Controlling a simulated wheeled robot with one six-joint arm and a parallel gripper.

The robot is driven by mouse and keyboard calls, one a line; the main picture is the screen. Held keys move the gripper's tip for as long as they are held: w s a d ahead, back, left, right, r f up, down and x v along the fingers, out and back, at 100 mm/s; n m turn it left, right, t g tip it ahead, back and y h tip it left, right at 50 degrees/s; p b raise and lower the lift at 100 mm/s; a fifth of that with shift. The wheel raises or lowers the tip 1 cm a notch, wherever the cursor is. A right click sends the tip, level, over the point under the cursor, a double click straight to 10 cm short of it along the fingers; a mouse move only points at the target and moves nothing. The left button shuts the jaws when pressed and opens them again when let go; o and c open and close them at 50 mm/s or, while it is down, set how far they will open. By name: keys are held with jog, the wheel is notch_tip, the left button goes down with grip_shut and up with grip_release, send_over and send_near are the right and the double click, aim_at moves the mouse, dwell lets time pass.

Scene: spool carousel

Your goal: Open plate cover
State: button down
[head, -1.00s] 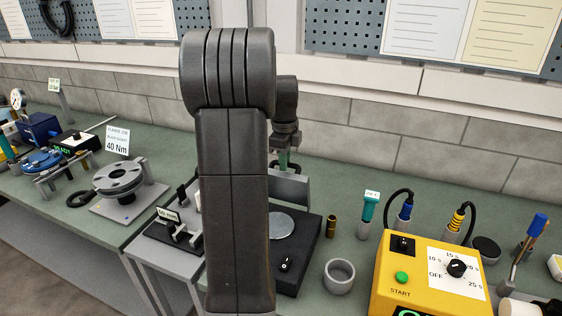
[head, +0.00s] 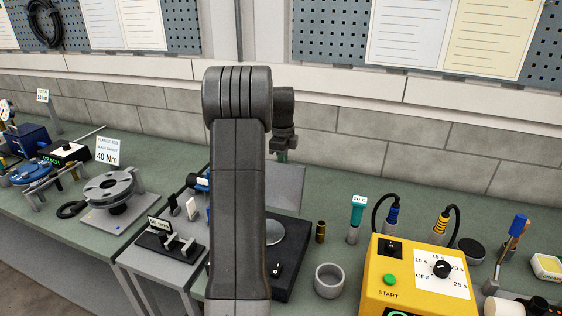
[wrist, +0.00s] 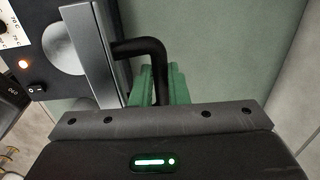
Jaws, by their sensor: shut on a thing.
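The plate cover (head: 287,188) is a flat grey panel standing raised at the back of a black hot plate unit (head: 290,287). The round silver plate (head: 274,232) is exposed in front of it, partly hidden by my arm. In the wrist view the cover (wrist: 88,50) shows nearly edge-on, with a bent black handle (wrist: 150,48) on it. My gripper (head: 283,157) is at the cover's upper edge. Its green fingers (wrist: 157,88) are shut on the handle. The silver plate (wrist: 65,45) and a lit orange lamp on the unit also show in the wrist view.
A grey cup (head: 329,281), a small brass cylinder (head: 320,232) and a teal-topped tool (head: 356,217) stand right of the unit. A yellow timer box (head: 420,285) is at front right. The wall is close behind.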

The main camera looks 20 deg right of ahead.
jog(key=shift+w+d+f, duration=0.1)
jog(key=shift+w+d, duration=0.2)
jog(key=c, duration=1.8)
grip_release()
jog(key=o, duration=0.3)
jog(key=shift+w+d+f, duration=0.25)
jog(key=shift+w+f, duration=0.05)
jog(key=shift+w, duration=0.05)
jog(key=shift+o, duration=0.5)
jog(key=shift+w+d+f, duration=0.15)
jog(key=shift+w, duration=0.1)
jog(key=shift+r, duration=0.2)
jog(key=shift+r, duration=0.15)
notch_tip(320, 180, up, 13)
jog(key=s+b, duration=0.1)
jog(key=shift+a+r+b, duration=0.15)
jog(key=shift+a+b, duration=0.15)
jog(key=shift+a, duration=0.1)
